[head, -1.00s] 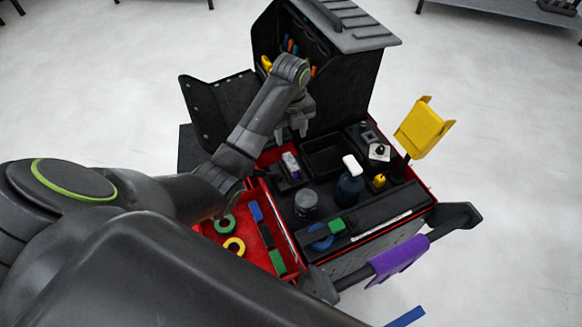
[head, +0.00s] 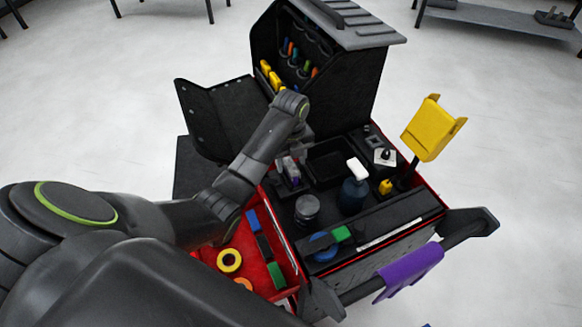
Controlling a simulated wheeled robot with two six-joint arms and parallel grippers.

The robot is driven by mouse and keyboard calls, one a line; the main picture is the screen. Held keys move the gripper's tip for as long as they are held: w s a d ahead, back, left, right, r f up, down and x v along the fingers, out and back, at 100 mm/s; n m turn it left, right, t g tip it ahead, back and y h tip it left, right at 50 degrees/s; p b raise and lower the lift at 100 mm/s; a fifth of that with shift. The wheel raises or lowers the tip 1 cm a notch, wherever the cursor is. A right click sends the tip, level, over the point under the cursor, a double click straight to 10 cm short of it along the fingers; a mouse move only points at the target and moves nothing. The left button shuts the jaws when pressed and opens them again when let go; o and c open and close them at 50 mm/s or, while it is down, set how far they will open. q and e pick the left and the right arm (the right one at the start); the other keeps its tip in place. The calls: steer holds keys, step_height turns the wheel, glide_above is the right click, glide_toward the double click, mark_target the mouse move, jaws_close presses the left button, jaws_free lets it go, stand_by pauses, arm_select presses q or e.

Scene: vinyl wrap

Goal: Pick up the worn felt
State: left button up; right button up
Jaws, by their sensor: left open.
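My left gripper (head: 296,158) points down over the cart's black top, close to a small grey-and-purple item (head: 291,171) standing in a holder. It is open; its fingertips are small and partly hidden, and I cannot tell if they touch the item. I cannot tell for sure which thing is the worn felt. A blue block (head: 254,220), a black block (head: 264,246) and a green block (head: 276,275) lie in a row in the red drawer (head: 291,252). My right gripper is not in view.
A yellow holder (head: 430,130) stands at right. A purple cloth (head: 410,271) hangs on the handle. An upright tool case (head: 325,75) rises behind.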

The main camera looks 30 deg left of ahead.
arm_select(q)
steer(key=shift+f, duration=0.65)
steer(key=c, duration=1)
step_height(320, 180, up, 5)
steer(key=shift+b, duration=0.3)
step_height(320, 180, up, 4)
steer(key=p, duration=0.3)
steer(key=shift+f+p, duration=0.15)
steer(key=shift+p, duration=0.2)
steer(key=r+p, duration=0.1)
step_height(320, 180, up, 5)
steer(key=p, duration=0.6)
glide_above(291, 165)
steer(key=shift+s+r, duration=0.1)
steer(key=shift+s, duration=0.05)
steer(key=shift+r, duration=0.1)
